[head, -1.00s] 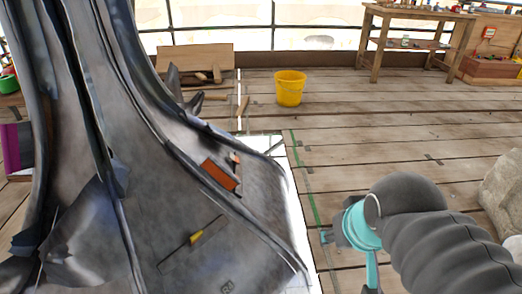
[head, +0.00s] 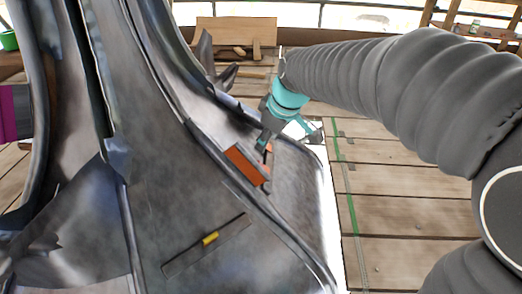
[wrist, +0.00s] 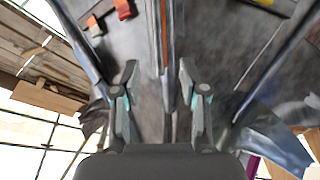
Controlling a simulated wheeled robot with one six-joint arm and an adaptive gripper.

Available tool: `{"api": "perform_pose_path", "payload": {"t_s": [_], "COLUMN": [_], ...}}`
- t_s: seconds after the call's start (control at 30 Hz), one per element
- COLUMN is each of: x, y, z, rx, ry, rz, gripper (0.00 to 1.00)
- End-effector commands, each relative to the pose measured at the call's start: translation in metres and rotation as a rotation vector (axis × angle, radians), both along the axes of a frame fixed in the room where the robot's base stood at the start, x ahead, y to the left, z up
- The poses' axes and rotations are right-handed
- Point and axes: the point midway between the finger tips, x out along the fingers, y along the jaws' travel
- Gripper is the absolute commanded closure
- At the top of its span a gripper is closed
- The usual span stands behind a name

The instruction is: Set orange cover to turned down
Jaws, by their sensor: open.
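The orange cover (head: 246,165) is a flat rectangular flap on the grey metal finial (head: 150,130), on its right-hand slope in the head view. In the wrist view a thin orange strip (wrist: 163,30), which looks like the cover seen edge-on, lies ahead between my fingers. My gripper (head: 264,141) is just above and to the right of the cover's upper end in the head view. In the wrist view my gripper (wrist: 158,72) has its two fingers spread apart with nothing clearly held. I cannot tell whether a finger touches the cover.
A small red-orange piece (wrist: 123,9) sits on the metal beside the strip. A yellow piece (head: 210,238) sits in a dark slot lower on the finial. Raised metal ridges and spikes (head: 215,70) stand near my gripper. Wooden planks (head: 400,200) to the right are clear.

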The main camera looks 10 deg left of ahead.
Motion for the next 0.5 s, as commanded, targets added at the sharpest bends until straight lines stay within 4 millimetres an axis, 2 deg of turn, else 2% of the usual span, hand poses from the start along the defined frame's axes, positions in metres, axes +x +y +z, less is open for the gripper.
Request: {"api": "perform_pose_path", "payload": {"t_s": [0.27, 0.5], "x": [0.012, 0.025], "y": [0.007, 0.016], "z": [-0.020, -0.059], "rx": [-0.004, -0.005], "ry": [0.000, 0.000], "rz": [0.020, 0.015], "gripper": [0.57, 0.57]}}
